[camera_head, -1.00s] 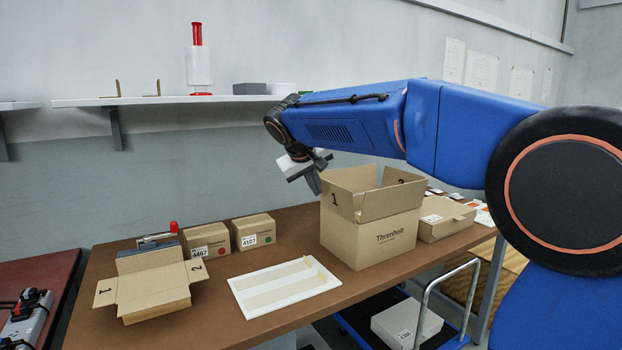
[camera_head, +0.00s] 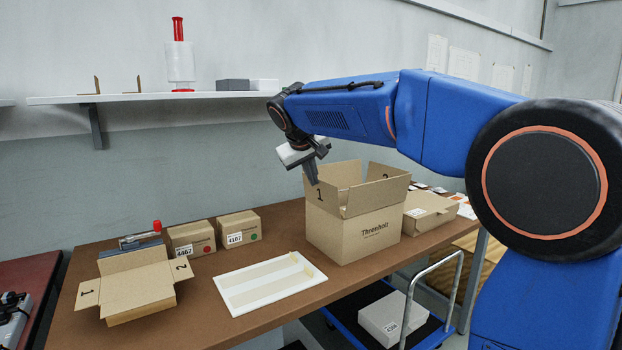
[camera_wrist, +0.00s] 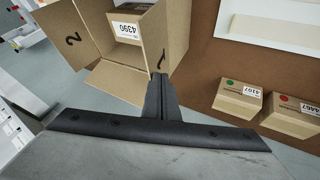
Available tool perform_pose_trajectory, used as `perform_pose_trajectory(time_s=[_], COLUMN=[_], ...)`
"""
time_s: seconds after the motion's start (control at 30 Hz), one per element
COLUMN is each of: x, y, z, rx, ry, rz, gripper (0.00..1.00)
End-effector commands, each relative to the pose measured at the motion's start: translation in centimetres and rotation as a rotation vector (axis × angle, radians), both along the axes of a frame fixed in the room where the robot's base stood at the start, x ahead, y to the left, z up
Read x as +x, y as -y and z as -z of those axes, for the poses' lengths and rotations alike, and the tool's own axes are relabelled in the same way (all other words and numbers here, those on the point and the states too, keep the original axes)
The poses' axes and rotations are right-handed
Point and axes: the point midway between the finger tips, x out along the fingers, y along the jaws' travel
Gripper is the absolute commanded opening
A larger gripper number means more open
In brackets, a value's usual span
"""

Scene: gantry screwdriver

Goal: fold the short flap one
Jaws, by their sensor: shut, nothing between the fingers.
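The open Threnholt carton (camera_head: 352,232) stands upright on the brown table, its flaps raised. Short flap one (camera_head: 322,193), marked "1", rises on its left side. The flap marked "2" (camera_head: 386,172) stands at the far right; it also shows in the wrist view (camera_wrist: 80,42). My gripper (camera_head: 313,181) is shut and empty, pointing down at the upper edge of flap one. In the wrist view, the shut fingertips (camera_wrist: 160,80) overlap the lower end of flap one (camera_wrist: 177,40); I cannot tell whether they touch it. A box labelled 4390 (camera_wrist: 127,28) sits inside the carton.
A second open carton (camera_head: 140,290) with flaps marked 1 and 2 lies at left. Small boxes 4467 (camera_head: 190,240) and 4107 (camera_head: 239,229) stand behind. A white tray (camera_head: 238,301) lies left of the carton. A flatter box (camera_head: 424,214) is close on its right.

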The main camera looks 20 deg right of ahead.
Motion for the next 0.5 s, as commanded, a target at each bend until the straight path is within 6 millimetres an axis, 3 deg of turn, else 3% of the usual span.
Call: perform_pose_trajectory(time_s=[0.5], x=[1.4], y=[4.4], z=[-0.9], rx=[0.343], ry=[-0.108], rz=[0.007], gripper=[0.0])
